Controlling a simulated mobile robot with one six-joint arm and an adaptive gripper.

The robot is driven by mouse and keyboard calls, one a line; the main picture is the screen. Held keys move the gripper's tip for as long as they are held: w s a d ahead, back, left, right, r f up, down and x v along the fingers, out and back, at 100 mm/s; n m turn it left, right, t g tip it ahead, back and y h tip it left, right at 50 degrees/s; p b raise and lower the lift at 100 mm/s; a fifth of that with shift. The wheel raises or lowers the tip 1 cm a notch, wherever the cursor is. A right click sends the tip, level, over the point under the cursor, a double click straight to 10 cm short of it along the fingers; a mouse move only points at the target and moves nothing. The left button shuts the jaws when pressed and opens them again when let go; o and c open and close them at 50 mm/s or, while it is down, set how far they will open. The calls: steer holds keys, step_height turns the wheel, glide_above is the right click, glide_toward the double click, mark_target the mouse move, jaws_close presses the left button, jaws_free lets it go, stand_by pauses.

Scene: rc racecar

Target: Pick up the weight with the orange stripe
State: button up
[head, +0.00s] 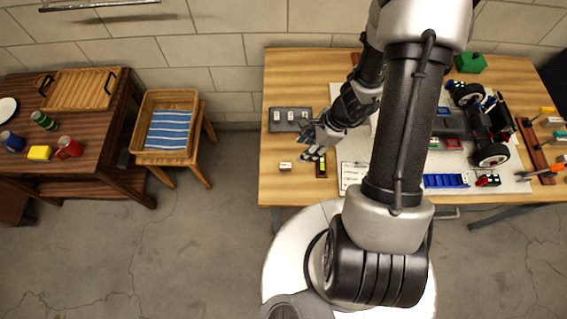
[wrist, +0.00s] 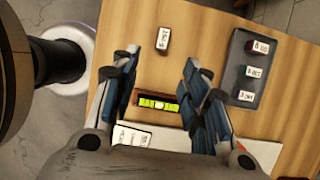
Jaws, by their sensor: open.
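My gripper (head: 316,142) is open and empty above the left part of the workbench. In the wrist view its fingers (wrist: 160,68) are spread on either side of a spirit level (wrist: 158,103). A small white-topped weight (wrist: 163,41) stands alone on the wood, just beyond the fingertips; it also shows in the head view (head: 285,166).
The tray (head: 272,127) lies at the bench's left. White paper (head: 352,178) and a partly built car (head: 478,125) lie to the right. A blue part (head: 446,181) is near the front edge. A side table (head: 90,145) and a basket (head: 165,98) stand far left.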

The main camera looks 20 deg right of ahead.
steer(key=b, duration=0.4)
glide_above(286, 165)
steer(key=s+d, duration=0.2)
steer(key=d, duration=0.1)
steer(key=f, duration=0.8)
steer(key=shift+w+a, duration=0.2)
steer(key=shift+w, duration=0.05)
steer(key=x, duration=0.2)
steer(key=b+x, duration=0.2)
steer(key=x, duration=0.1)
steer(key=shift+w+a+f, duration=0.2)
steer(key=shift+w, duration=0.1)
steer(key=shift+c, duration=0.2)
steer(key=shift+r, duration=0.1)
jaws_close()
